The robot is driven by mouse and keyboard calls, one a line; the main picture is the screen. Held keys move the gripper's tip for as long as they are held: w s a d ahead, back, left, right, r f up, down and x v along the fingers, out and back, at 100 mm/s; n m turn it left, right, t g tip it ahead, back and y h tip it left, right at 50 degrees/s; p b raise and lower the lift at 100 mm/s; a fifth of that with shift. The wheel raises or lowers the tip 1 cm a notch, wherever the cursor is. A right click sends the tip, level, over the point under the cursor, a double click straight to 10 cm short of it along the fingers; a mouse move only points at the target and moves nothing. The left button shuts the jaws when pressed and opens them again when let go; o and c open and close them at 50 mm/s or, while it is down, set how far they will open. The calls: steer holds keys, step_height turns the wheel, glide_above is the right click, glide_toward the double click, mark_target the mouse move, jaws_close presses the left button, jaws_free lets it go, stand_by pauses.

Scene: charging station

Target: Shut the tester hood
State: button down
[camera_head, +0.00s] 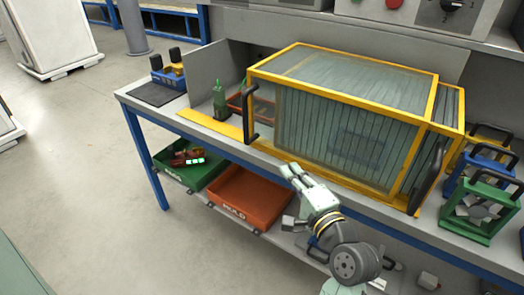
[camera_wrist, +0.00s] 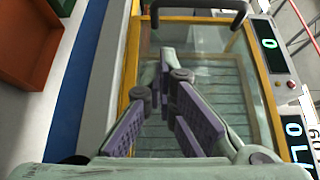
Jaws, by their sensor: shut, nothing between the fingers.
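The tester hood (camera_head: 350,130) is a clear box with a yellow frame on the grey bench. It stands over the middle and right of the tester, and the bay at its left lies uncovered. A black handle (camera_head: 251,116) is on its left end and another black handle (camera_head: 428,182) is toward the right. My gripper (camera_head: 289,170) is in front of the hood's long side, near the bench's front edge, shut and empty. In the wrist view my gripper (camera_wrist: 168,75) shows against the hood's panel (camera_wrist: 210,60); I cannot tell whether they touch.
A green bottle-like part (camera_head: 219,100) stands in the uncovered bay. Green (camera_head: 205,178) and orange (camera_head: 245,205) bins sit below the bench. Blue (camera_head: 487,165) and green (camera_head: 482,210) carriers stand at the right.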

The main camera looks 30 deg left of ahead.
mark_target(275, 149)
steer(key=s+a+b+x, duration=0.1)
steer(key=s+x, duration=0.1)
steer(key=x, duration=0.9)
steer(key=shift+a, duration=0.6)
steer(key=shift+w, duration=0.2)
